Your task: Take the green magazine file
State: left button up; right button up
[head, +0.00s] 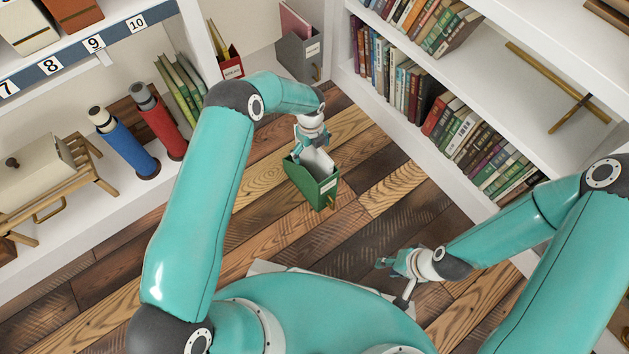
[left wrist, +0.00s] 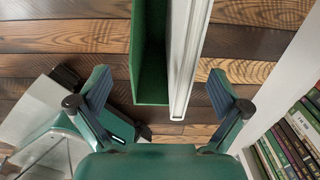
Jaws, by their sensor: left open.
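The green magazine file (head: 326,187) stands on the plank floor, with white and grey papers or booklets (head: 317,160) in it. My left gripper (head: 312,147) is over the file's top. In the left wrist view, the file's green wall (left wrist: 137,50) and a white block of pages (left wrist: 190,60) lie between the two open fingers (left wrist: 162,95). A gap shows on each side, and the fingers appear to grip nothing. My right gripper (head: 392,262) hangs low over the floor, well away from the file; its fingers are too small to read.
A grey file (head: 300,55) and a red file (head: 230,66) stand at the back corner. The left shelf holds a blue flask (head: 125,145) and a red flask (head: 160,125). A white bookshelf (head: 400,125) with several books runs along the right. Floor around the green file is clear.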

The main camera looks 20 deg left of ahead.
aim_at(312, 157)
pick_arm(q)
notch_tip(312, 157, down, 5)
jog(key=shift+w+d+f+b, duration=0.1)
jog(key=shift+b, duration=0.95)
jog(key=c, duration=1.3)
jog(key=shift+w, duration=0.1)
jog(key=shift+c, duration=1.4)
jog(key=shift+r, duration=0.25)
